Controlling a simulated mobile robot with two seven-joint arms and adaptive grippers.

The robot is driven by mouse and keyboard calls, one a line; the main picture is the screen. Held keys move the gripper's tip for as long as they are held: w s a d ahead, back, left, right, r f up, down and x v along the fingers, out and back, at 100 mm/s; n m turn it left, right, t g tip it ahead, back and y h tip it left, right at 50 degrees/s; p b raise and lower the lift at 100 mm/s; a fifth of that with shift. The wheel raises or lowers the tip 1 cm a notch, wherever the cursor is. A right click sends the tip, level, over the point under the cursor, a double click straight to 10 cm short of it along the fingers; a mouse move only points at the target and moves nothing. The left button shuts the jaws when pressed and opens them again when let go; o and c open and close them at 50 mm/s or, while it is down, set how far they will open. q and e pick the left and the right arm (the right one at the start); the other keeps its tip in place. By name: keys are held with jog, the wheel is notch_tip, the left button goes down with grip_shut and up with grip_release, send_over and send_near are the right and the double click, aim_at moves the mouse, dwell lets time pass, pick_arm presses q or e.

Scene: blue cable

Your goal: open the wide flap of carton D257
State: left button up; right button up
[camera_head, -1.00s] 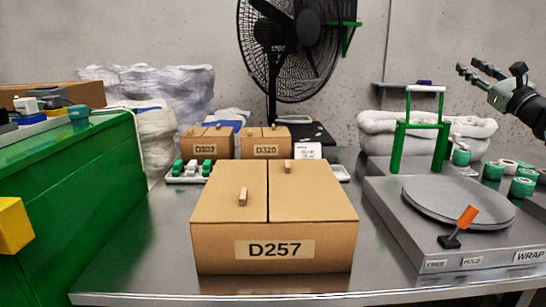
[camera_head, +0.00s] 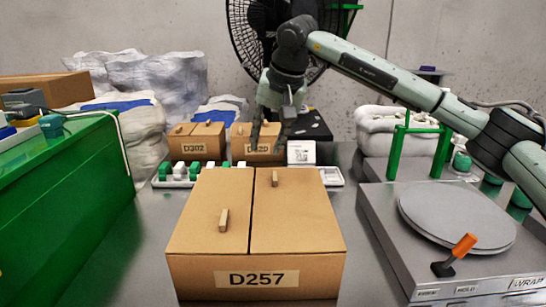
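Carton D257 (camera_head: 200,278) stands on the steel bench, its label facing me. Its top is two closed flaps meeting at a seam. The right flap (camera_head: 296,222) looks wider and has a small wooden peg handle (camera_head: 275,177) near its back edge. The left flap (camera_head: 205,200) is narrower, with a peg handle (camera_head: 223,220) nearer its front. My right gripper (camera_head: 269,140) points down with its fingers apart and nothing between them. It appears above and behind the right flap's handle, apart from it, partly covering carton D320. My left gripper is not in view.
Cartons D302 (camera_head: 195,140) and D320 (camera_head: 241,142) stand behind, with a tray of green and white pieces (camera_head: 178,176) before them. The turntable wrapper (camera_head: 459,220) is at right, a green crate (camera_head: 60,210) at left. A fan (camera_head: 245,35) stands behind.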

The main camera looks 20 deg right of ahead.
aim_at(275, 176)
jog(key=f+h, duration=0.1)
jog(key=s+d+f+n+h, duration=0.1)
jog(key=shift+s+d+f+h, duration=0.1)
jog(key=shift+d+h, duration=0.15)
jog(key=shift+h, duration=0.05)
jog(key=p+x, duration=0.1)
jog(key=x, duration=0.6)
jog(key=shift+a, duration=0.1)
grip_shut()
